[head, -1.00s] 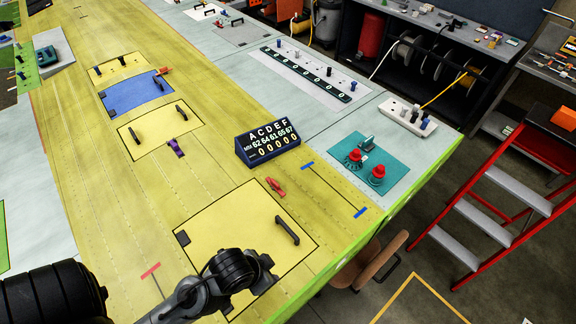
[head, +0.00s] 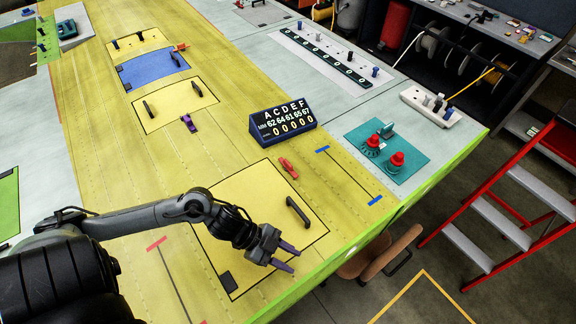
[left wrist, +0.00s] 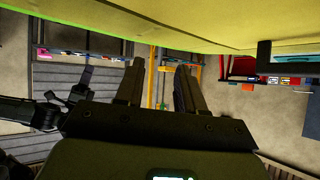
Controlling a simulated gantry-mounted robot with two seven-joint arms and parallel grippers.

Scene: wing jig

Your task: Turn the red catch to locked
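A red catch (head: 289,167) lies on the yellow wing skin just beyond the far corner of the large yellow hatch panel (head: 245,190). It is slanted; I cannot tell whether it stands at locked. My left gripper (head: 293,260) is over the near right part of that panel, on the near side of its black handle (head: 298,212), well apart from the catch. Its purple-grey fingers are spread with nothing between them. The fingers also show apart in the left wrist view (left wrist: 158,68), where the catch is not seen.
A dark blue display block (head: 283,124) stands beyond the catch. A teal plate (head: 408,162) with two red knobs is to the right. A purple catch (head: 189,122) and an orange-red catch (head: 181,47) sit by farther panels. The skin around the red catch is clear.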

